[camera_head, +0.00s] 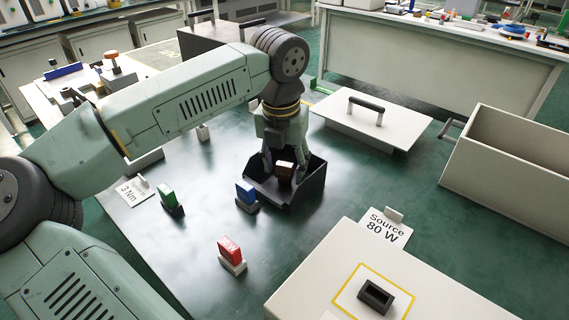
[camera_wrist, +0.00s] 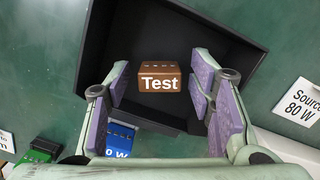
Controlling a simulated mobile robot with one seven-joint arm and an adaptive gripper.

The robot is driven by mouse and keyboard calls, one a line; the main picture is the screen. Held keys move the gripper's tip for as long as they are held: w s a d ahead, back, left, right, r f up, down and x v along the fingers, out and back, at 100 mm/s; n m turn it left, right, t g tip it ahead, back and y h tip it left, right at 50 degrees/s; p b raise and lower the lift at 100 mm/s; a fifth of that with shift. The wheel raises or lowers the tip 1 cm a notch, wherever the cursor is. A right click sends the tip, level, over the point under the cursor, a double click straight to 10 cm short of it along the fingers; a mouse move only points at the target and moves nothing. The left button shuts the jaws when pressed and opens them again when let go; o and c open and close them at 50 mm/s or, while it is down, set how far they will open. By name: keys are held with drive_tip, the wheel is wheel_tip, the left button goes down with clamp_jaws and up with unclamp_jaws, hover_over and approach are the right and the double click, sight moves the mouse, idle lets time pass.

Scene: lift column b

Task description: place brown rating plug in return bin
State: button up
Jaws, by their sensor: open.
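The brown rating plug (camera_head: 285,172) is inside the black open-topped bin (camera_head: 312,188). In the wrist view the plug (camera_wrist: 159,82) shows a white "Test" label and lies over the dark bin floor (camera_wrist: 180,35). Whether it rests flat on the floor is hard to tell. My gripper (camera_head: 284,163) points down over the bin. In the wrist view its purple-padded fingers (camera_wrist: 161,92) are spread on both sides of the plug, with a visible gap on each side.
A blue plug (camera_head: 246,193) in a grey holder stands just left of the bin. A green plug (camera_head: 168,195) and a red plug (camera_head: 230,250) stand further off. The "Source 80 W" block (camera_head: 335,265) is at front right. A handled white lid (camera_head: 345,120) lies behind.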

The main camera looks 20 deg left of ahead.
wheel_tip(320, 180, up, 12)
drive_tip(key=s+p, duration=0.1)
drive_tip(key=p, duration=0.6)
drive_tip(key=shift+s, duration=0.2)
drive_tip(key=shift+r, duration=0.1)
idle(1.3)
